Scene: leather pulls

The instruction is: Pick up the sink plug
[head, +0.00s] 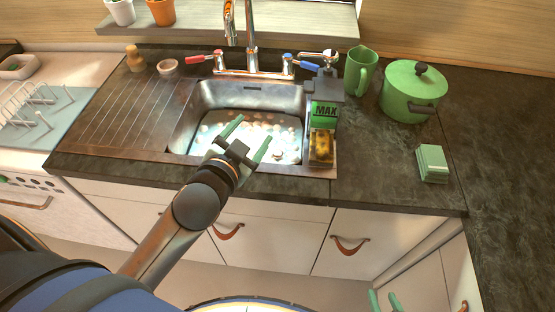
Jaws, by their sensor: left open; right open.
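The steel sink (189,118) is set in the dark worktop, its basin bright with glare and pale round spots. I cannot clearly make out the sink plug. A small pinkish shape (278,155) shows at the near right of the basin, too small to identify. My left gripper (253,129) is over the near part of the basin, its green fingers spread and empty, pointing toward the back. My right gripper (383,298) is at the bottom edge, low in front of the cabinets, open, with only its green fingertips showing.
A faucet (251,47) with red and blue handles stands behind the sink.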

